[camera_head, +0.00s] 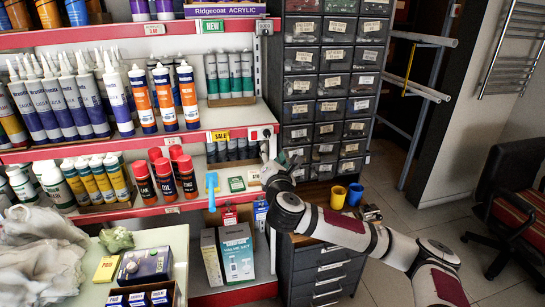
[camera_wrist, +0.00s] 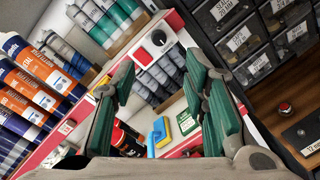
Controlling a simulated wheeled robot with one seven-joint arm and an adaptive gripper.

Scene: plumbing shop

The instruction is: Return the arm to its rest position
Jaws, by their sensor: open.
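My arm reaches in from the lower right of the head view, with its grey and dark red links crossing in front of the drawer cabinet. My gripper (camera_head: 270,160) is at the right end of the middle shelves, close to the red shelf edge. In the wrist view my gripper (camera_wrist: 162,85) has its two green-padded fingers spread wide apart. Nothing is held between them. Behind the gap I see the shelf end and small items. In the head view the fingers are small and partly hidden by the wrist.
Shelves (camera_head: 200,133) hold caulk tubes, bottles and spray cans. A drawer cabinet (camera_head: 331,85) stands behind my arm. Yellow cup (camera_head: 338,197) and blue cup (camera_head: 355,194) stand nearby. A chair (camera_head: 510,205) is at right; floor between is clear.

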